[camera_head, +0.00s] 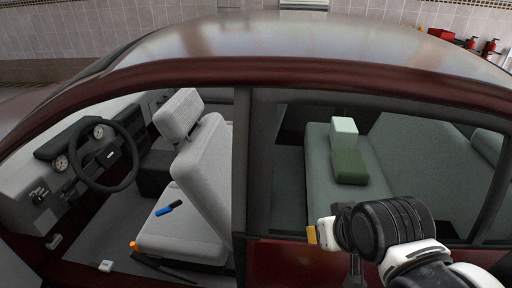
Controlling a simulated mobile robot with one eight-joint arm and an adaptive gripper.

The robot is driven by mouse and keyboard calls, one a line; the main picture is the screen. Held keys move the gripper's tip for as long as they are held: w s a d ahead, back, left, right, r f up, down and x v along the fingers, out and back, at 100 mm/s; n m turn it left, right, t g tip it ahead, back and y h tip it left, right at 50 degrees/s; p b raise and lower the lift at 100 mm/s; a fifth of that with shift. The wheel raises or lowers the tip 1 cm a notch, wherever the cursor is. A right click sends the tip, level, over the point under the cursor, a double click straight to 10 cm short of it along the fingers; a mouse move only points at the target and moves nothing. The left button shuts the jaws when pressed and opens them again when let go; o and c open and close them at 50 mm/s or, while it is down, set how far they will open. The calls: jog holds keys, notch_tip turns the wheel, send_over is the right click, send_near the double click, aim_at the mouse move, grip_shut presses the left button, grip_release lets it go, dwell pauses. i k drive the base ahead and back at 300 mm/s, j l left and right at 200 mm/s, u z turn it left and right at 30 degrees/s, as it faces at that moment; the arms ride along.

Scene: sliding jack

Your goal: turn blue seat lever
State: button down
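A small blue-and-black stick-shaped piece (168,208) shows on the cushion of the grey front seat (180,232). I cannot tell whether it is a lever or a loose item. A dark bar with an orange tip (133,245) runs along the seat's lower near side. My gripper (318,234) is at the lower right, outside the car near the rear door, well to the right of the seat. A yellow-orange piece shows at its end. Its fingers are too small and partly hidden to tell if they are open, and nothing held is visible.
The dark red car's door pillar (241,180) stands between my gripper and the front seat. The roof (300,45) spans above. A steering wheel (105,155) is at the left.

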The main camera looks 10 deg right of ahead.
aim_at(162, 212)
jog(key=i+j+u, duration=0.1)
jog(key=j, duration=0.3)
jog(key=i+j, duration=0.35)
jog(key=i+j+u, duration=0.15)
jog(key=j, duration=0.35)
jog(key=i, duration=0.05)
